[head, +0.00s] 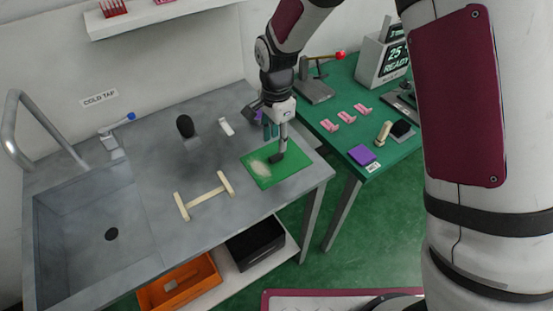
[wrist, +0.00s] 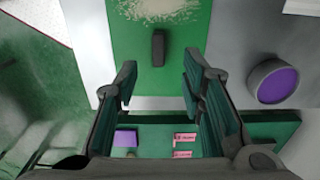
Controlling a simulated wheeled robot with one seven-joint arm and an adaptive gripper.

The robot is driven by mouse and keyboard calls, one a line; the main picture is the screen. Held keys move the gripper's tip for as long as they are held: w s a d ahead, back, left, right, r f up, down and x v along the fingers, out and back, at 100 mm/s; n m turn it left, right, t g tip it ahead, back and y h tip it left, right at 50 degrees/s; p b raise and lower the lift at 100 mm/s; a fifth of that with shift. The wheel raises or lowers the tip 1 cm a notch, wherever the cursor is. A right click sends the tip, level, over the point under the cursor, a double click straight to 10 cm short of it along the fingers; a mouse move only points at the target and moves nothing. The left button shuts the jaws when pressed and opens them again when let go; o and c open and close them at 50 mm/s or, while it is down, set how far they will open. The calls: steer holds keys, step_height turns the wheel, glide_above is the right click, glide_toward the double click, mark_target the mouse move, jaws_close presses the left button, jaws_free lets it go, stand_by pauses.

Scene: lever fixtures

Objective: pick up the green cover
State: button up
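The green cover (head: 283,176) lies flat on the grey counter near its right end, with a pale speckled patch on it. A small black handle (wrist: 158,48) stands on the cover; it shows just under my fingers in the head view. My gripper (head: 276,138) points down over the back part of the cover. In the wrist view my gripper (wrist: 158,82) is open, its two dark fingers spread wide with nothing between them. The handle is beyond the fingertips there, roughly in line with the gap, and looks apart from both fingers.
The grey counter (head: 155,170) holds a sink, a cold tap (head: 112,140), a black knob (head: 185,126) and a cream H-shaped handle (head: 204,196). A green table (head: 330,130) at right carries pink pieces, a purple block (head: 361,154) and a red-tipped lever (head: 330,57). A purple-faced cylinder (wrist: 278,84) is right of my fingers.

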mark_target(276, 155)
steer(key=shift+s+f+p, duration=0.15)
steer(key=shift+f+p, duration=0.35)
steer(key=shift+f, duration=2.45)
steer(key=shift+c, duration=0.6)
jaws_close()
